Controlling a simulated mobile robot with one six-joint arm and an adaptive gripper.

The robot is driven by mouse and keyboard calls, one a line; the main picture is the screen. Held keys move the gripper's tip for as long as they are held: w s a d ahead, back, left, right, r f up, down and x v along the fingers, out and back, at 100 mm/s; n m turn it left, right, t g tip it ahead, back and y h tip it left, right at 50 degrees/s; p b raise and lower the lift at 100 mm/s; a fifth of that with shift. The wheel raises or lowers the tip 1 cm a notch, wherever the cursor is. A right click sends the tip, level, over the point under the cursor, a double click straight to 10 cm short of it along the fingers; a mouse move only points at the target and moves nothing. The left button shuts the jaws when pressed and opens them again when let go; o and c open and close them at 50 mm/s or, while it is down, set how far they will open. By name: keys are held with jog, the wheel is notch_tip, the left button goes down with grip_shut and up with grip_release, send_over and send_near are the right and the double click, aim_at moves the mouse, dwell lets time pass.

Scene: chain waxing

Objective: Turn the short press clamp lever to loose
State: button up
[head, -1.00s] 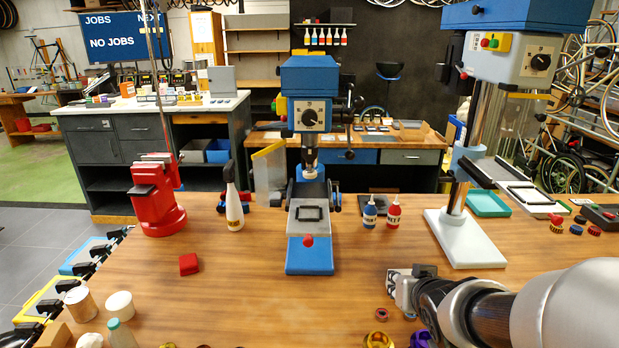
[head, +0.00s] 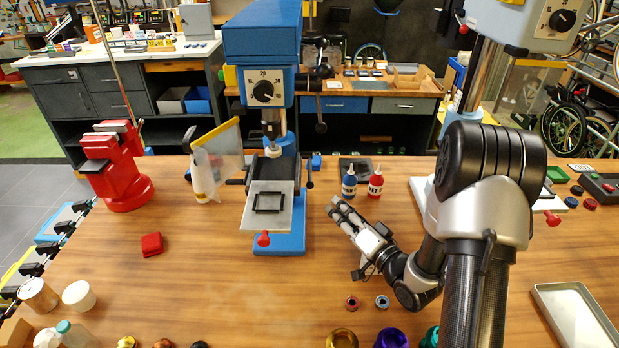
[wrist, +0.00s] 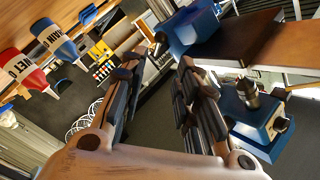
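The short press (head: 262,50) is the blue one left of centre in the head view, with a dial on its front. Its grey table (head: 282,215) has a black frame on it and a red knob (head: 263,239) at its front edge. Small dark levers show at the table's left (head: 235,182) and right (head: 310,172); I cannot tell for sure which is the clamp lever. My gripper (head: 336,207) is right of the press table, apart from it, pointing up-left. In the wrist view its fingers (wrist: 162,65) stand apart with nothing between them; blue press parts (wrist: 265,125) show right.
Blue (head: 349,184) and red (head: 375,184) bottles stand just behind my gripper. The tall press (head: 470,70) is at right, partly behind my arm. A red vise (head: 118,170) and a white bottle (head: 203,178) stand left. The front middle of the bench is mostly clear.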

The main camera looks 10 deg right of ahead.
aim_at(310, 178)
jog(key=b+x, duration=0.1)
jog(key=x, duration=1.4)
jog(key=shift+b, duration=0.3)
jog(key=shift+c, duration=0.4)
grip_shut()
